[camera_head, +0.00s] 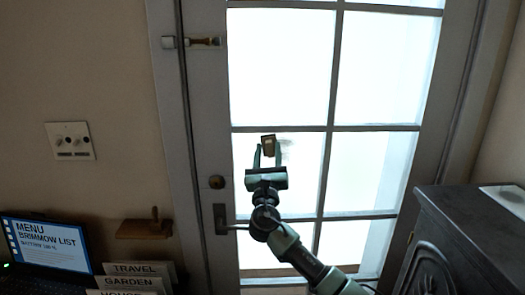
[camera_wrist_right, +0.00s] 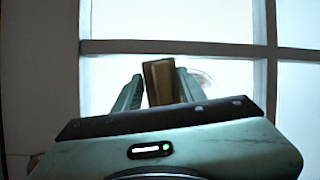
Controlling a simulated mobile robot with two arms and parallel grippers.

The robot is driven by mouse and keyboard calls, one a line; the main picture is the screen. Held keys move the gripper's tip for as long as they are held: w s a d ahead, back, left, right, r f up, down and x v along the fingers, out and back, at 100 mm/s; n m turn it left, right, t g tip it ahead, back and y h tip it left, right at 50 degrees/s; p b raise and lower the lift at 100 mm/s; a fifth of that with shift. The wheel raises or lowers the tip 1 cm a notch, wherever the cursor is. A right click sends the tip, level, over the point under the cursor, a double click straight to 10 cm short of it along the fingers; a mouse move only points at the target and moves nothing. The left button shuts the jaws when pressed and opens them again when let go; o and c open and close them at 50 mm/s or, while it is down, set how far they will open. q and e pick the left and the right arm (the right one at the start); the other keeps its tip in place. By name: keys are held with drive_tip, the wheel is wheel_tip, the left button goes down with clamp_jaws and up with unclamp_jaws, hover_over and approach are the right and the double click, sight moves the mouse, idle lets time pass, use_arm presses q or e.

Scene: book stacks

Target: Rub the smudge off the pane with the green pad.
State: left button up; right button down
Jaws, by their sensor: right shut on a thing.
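My right gripper (camera_head: 267,152) is in front of the door's glass, with its fingers pointing up at the pane (camera_head: 305,180). It is shut on a small block-like pad (camera_head: 268,139), which looks olive-brown in this light; the pad also shows between the fingers in the right wrist view (camera_wrist_right: 162,82). A faint grey smudge (camera_head: 287,150) is on the pane just right of the pad. In the right wrist view a faint curved mark (camera_wrist_right: 204,76) shows beside the right finger. I cannot tell whether the pad touches the glass. My left gripper is not in view.
The door (camera_head: 203,110) has a handle (camera_head: 221,222) and a bolt (camera_head: 203,41) on its left side. A dark cabinet (camera_head: 465,235) stands at the right.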

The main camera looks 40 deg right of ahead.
drive_tip(key=shift+s+d+p, duration=0.25)
drive_tip(key=shift+s+d, duration=1.35)
drive_tip(key=shift+d, duration=0.3)
drive_tip(key=shift+s+d+p, duration=0.2)
drive_tip(key=shift+s+d, duration=1.4)
drive_tip(key=shift+d, duration=0.25)
drive_tip(key=shift+a, duration=0.1)
drive_tip(key=shift+s+a, duration=0.2)
drive_tip(key=shift+s+a+p, duration=0.55)
drive_tip(key=shift+s+a, duration=0.3)
drive_tip(key=shift+s, duration=0.2)
drive_tip(key=shift+s+a+p, duration=0.55)
drive_tip(key=shift+s+a, duration=0.3)
drive_tip(key=shift+s, duration=0.15)
